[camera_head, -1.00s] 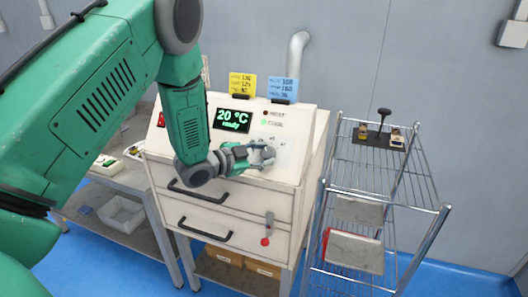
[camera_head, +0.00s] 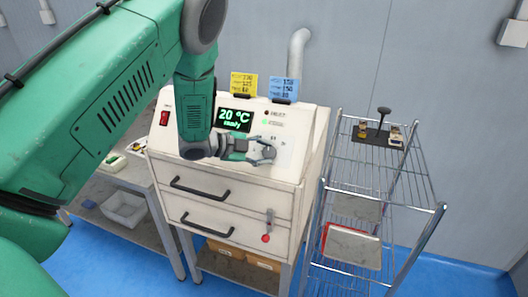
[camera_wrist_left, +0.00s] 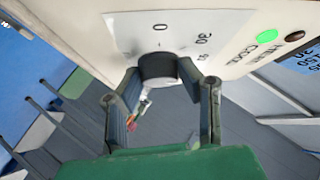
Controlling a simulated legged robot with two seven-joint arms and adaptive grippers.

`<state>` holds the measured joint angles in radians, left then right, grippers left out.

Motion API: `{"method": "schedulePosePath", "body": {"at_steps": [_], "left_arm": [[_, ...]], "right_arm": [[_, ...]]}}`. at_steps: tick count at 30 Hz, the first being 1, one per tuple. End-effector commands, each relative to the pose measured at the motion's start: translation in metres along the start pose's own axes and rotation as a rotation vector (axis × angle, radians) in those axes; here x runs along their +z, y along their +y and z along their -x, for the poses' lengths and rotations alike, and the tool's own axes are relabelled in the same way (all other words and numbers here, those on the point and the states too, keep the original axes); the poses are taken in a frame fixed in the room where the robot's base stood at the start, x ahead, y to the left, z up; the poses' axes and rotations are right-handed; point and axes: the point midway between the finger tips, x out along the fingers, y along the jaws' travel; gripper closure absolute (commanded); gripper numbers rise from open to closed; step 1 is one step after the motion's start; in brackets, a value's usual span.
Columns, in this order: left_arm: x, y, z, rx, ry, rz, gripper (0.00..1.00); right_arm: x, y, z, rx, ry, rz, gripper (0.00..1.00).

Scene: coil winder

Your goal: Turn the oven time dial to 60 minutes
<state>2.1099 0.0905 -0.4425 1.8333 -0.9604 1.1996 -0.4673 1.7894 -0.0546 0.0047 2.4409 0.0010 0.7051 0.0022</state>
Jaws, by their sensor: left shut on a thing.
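The oven (camera_head: 240,195) is a white cabinet with a sloped control panel. Its green display (camera_head: 232,119) reads 20 °C, with a small line that looks like "ready". The time dial (camera_wrist_left: 158,68) is a dark round knob on a pale scale plate in the left wrist view. A 0 shows beyond it and other numbers are at its right, partly hard to read. My left gripper (camera_head: 267,152) is at the right part of the panel, shut on the dial, with a finger on each side of it. It hides the dial in the head view. My right gripper is not in view.
Yellow and blue note cards (camera_head: 284,90) stand on the oven's top edge. Two drawers with black handles (camera_head: 200,189) are below the panel. A wire rack (camera_head: 380,190) stands close at the right. A side table with a grey bin (camera_head: 124,210) is at the left.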

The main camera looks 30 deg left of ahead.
Motion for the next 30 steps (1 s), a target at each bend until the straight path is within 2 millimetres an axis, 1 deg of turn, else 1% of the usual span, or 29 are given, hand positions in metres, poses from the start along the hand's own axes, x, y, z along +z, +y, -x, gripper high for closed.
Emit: {"method": "schedulePosePath", "body": {"at_steps": [1, 8, 9, 10, 11, 20, 23, 26, 30], "left_arm": [[-0.002, -0.003, -0.001, -0.006, 0.005, -0.005, 0.97], [-0.002, -0.003, -0.002, -0.006, 0.005, -0.004, 0.97], [-0.002, -0.003, -0.002, -0.006, 0.005, -0.004, 0.61], [-0.002, -0.003, -0.002, -0.006, 0.005, -0.004, 0.51], [-0.002, -0.003, -0.002, -0.005, 0.005, -0.003, 0.48], [0.0, -0.001, 0.001, -0.003, 0.002, 0.0, 0.48], [0.0, 0.0, 0.008, -0.002, 0.001, 0.0, 0.48], [0.001, -0.001, 0.023, -0.003, -0.001, 0.002, 0.48], [0.001, -0.001, 0.052, -0.004, 0.0, 0.002, 0.48]], "right_arm": [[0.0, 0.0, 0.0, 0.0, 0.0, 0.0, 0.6], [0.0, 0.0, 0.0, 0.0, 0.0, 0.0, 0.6], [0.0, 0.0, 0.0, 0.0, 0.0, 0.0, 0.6], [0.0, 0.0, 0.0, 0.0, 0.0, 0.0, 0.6], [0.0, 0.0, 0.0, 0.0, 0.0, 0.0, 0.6], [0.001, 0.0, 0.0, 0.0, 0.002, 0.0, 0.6], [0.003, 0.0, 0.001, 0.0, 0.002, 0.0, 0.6], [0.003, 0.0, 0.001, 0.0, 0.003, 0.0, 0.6], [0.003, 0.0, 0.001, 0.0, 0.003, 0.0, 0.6]]}}
